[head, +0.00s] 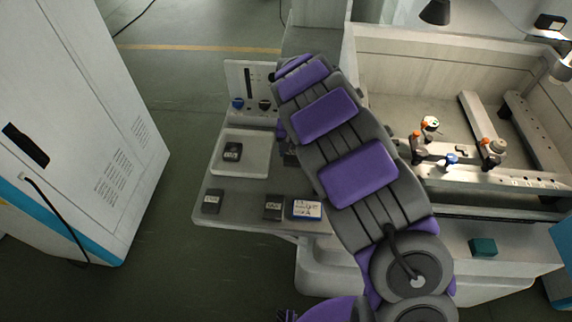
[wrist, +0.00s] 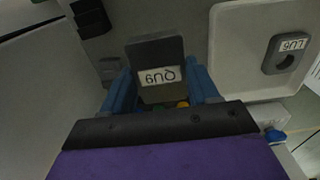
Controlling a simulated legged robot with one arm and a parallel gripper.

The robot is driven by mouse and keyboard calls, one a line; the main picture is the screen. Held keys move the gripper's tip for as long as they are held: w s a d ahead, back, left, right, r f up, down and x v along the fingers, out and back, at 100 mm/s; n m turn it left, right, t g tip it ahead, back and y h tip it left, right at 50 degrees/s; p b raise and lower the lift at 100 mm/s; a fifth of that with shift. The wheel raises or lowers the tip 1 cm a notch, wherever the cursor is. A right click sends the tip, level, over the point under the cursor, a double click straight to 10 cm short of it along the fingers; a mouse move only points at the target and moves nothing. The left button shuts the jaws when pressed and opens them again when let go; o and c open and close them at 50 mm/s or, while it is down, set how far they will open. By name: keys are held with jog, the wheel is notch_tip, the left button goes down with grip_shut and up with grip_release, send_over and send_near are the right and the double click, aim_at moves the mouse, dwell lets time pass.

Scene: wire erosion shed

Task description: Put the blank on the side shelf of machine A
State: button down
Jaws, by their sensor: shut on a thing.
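My gripper (wrist: 162,88) shows in the wrist view with its two blue fingers shut on a dark grey blank (wrist: 155,50). The blank has a white label, upside down and hard to read. The blank is over or near a pale surface; I cannot tell whether it touches. In the head view my arm reaches over the right part of a grey side shelf (head: 240,194) beside the machine, and hides the gripper. The machine (head: 440,60) stands at the right; no letter on it is readable.
A white tray (head: 258,172) on the shelf holds a dark block (head: 232,152); the tray also shows in the wrist view (wrist: 228,50). Two dark blocks (head: 212,201) (head: 273,207) and a labelled card (head: 307,210) line the front edge. A teal block (head: 482,247) sits on the machine's ledge.

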send_over(292, 171)
notch_tip(292, 171, down, 5)
jog(key=shift+r, duration=0.15)
notch_tip(292, 171, down, 3)
jog(key=shift+f+b, duration=0.15)
jog(key=shift+b, duration=0.35)
jog(key=shift+s, duration=0.1)
jog(key=shift+c, duration=1.4)
grip_release()
notch_tip(292, 171, up, 12)
jog(key=shift+p, duration=0.8)
